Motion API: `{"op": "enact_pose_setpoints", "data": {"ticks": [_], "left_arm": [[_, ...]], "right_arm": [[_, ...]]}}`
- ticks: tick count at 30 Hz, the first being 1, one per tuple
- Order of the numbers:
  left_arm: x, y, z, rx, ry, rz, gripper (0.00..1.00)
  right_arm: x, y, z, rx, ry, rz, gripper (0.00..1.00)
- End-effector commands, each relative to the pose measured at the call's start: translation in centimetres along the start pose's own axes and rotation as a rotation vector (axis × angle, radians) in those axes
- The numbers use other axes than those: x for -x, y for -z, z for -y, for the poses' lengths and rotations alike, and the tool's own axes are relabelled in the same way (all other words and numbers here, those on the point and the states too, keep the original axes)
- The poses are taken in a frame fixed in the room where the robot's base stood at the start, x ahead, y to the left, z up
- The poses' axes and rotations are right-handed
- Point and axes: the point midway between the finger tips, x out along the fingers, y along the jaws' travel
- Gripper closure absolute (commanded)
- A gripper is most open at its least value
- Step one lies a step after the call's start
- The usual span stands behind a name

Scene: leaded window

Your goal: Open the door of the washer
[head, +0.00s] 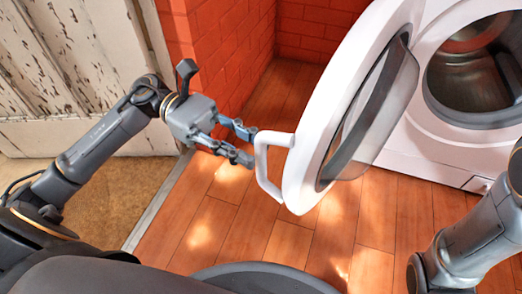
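The washer (444,151) is white and stands at the right. Its round door (304,160) is swung wide open toward the left, with a dark-rimmed glass bowl on its inner side. The drum opening (471,68) is exposed and looks empty. A white loop handle (262,172) sticks out from the door's left edge. My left gripper (251,147) is open, with its two fingers apart and their tips right beside the handle's upper left corner. I cannot tell whether they touch it. My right arm shows at the lower right, but its gripper is out of view.
A red brick wall (225,45) stands behind the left gripper. A worn, peeling white wooden panel (50,75) is at the upper left. The wooden plank floor (210,232) is clear between the door and a brown mat-like floor patch (108,195) at the left.

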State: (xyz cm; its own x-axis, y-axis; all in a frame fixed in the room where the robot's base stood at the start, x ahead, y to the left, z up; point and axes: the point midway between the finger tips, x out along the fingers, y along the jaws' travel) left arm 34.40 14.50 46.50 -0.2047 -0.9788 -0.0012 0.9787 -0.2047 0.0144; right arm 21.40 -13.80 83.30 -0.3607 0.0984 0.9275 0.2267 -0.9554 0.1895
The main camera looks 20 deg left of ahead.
Motion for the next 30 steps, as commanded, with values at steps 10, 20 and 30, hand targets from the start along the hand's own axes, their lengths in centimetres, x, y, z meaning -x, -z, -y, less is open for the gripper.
{"op": "enact_pose_setpoints", "data": {"ticks": [10,20,30], "left_arm": [[7.0,0.1,0.0,0.002,-0.002,0.0,0.74],[8.6,0.1,0.1,0.001,0.001,-0.001,0.74],[8.6,0.1,0.1,0.001,0.001,-0.001,0.74]], "right_arm": [[0.0,0.0,0.0,0.0,0.001,-0.001,0.6],[0.0,0.0,0.0,0.0,0.001,-0.001,0.6],[0.0,0.1,0.0,0.0,0.002,-0.002,0.6]]}}
